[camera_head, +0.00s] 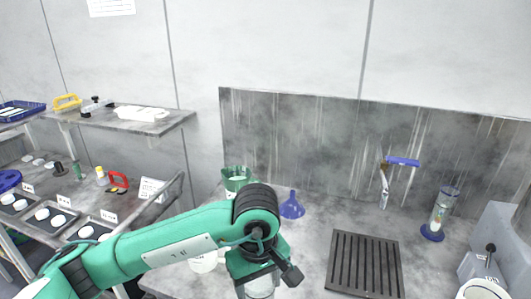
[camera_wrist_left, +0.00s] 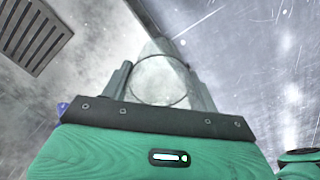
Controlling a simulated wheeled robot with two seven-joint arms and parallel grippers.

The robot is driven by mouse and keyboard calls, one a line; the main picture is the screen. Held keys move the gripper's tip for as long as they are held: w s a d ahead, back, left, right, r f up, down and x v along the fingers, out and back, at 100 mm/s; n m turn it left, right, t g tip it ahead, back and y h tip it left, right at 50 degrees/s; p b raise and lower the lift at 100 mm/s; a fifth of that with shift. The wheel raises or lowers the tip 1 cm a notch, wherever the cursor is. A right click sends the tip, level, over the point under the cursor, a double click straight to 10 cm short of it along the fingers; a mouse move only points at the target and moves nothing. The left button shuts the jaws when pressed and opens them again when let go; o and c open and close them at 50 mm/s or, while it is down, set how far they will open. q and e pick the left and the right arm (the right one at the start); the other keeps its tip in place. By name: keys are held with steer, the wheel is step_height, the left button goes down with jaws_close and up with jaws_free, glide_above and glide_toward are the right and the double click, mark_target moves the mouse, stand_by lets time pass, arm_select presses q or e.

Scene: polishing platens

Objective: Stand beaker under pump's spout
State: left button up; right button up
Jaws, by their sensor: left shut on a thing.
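A clear glass beaker (camera_head: 262,288) is in my left gripper (camera_head: 257,278), low in the head view near its bottom edge. In the left wrist view the beaker's round rim (camera_wrist_left: 160,81) shows between the two fingers of the left gripper (camera_wrist_left: 162,76), which is shut on it. Whether the beaker touches the bench cannot be told. A grey machine (camera_head: 498,235) with a black knob stands at the right edge, partly cut off; it may be the pump, but I cannot make out a spout. My right gripper is not in view.
A dark slotted rack (camera_head: 365,263) lies right of my gripper. A blue funnel (camera_head: 291,207) and green container (camera_head: 237,178) stand behind my arm. A blue-based cylinder (camera_head: 440,215) stands near the grey machine. A brush (camera_head: 384,185) and blue squeegee (camera_head: 403,162) are at the back panel.

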arm_select(q)
steer(key=a+f+m, duration=0.2)
steer(key=a+f, duration=0.2)
steer(key=a, duration=0.6)
steer(key=w+a+f+m, duration=0.1)
steer(key=a+f+m, duration=0.2)
steer(key=a, duration=0.7)
step_height(320, 180, down, 2)
steer(key=shift+w+f, duration=0.1)
steer(key=shift+w, duration=0.05)
